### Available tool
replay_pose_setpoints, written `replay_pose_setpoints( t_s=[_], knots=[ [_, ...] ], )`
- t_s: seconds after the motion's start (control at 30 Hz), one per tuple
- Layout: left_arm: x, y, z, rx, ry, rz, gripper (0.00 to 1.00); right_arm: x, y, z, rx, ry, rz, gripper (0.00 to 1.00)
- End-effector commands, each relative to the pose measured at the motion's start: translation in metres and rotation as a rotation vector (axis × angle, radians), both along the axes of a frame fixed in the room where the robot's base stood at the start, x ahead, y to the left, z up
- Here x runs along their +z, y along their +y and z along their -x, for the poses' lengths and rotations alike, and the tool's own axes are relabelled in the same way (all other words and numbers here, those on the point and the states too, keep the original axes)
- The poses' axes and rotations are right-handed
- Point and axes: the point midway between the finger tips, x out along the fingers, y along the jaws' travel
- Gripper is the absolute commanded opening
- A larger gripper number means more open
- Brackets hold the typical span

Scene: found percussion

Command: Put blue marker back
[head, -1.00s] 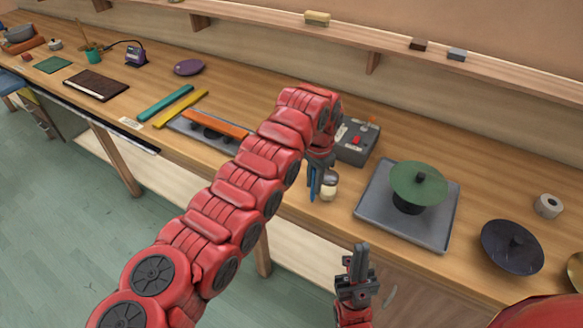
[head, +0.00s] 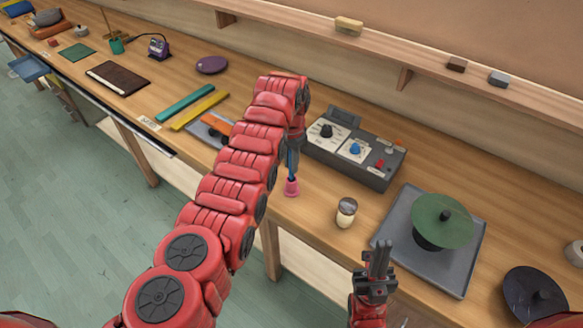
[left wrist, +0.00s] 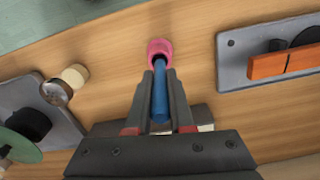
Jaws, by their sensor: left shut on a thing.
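The blue marker (left wrist: 160,98) is held between the fingers of my left gripper (left wrist: 160,88). In the head view the marker (head: 291,168) points down from the gripper, which the arm partly hides. A small pink cup (head: 291,188) stands on the bench right under the marker. In the left wrist view, the marker's far end meets the dark opening of the pink cup (left wrist: 159,46). I cannot tell how deep inside it is. My right gripper (head: 380,258) is empty, its fingers together, in front of the bench.
A grey control box (head: 370,172) with knobs is behind. A grey tray (head: 450,272) with a green disc (head: 442,221) is further right. An orange bar (left wrist: 282,64) is on another tray. Bare wood lies around the cup.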

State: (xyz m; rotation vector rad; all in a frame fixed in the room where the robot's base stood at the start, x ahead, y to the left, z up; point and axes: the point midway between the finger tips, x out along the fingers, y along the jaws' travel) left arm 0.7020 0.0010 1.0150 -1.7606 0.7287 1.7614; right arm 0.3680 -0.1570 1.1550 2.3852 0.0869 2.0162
Motion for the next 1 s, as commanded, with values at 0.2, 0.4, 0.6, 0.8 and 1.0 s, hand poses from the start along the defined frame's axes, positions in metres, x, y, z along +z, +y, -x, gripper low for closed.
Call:
replay_pose_setpoints(
  t_s=[0.2,0.4,0.6,0.8,1.0],
  knots=[
    [-0.029,-0.001,0.001,-0.002,0.004,-0.002,0.00,-0.002,0.000,0.000,0.000,0.000,0.000,0.00],
    [-0.039,0.000,0.001,-0.001,0.001,0.000,0.00,-0.004,0.000,0.000,0.000,0.000,0.000,0.00],
    [-0.039,0.000,0.000,-0.001,0.000,0.000,0.00,-0.004,0.000,0.000,0.000,0.000,0.000,0.00],
    [-0.041,0.000,0.000,-0.001,0.000,0.000,0.36,-0.007,0.000,0.000,0.000,0.000,0.000,0.00],
    [-0.041,0.000,0.000,-0.001,0.000,0.000,0.50,-0.007,0.000,0.000,0.000,0.000,0.000,0.00]
  ],
)
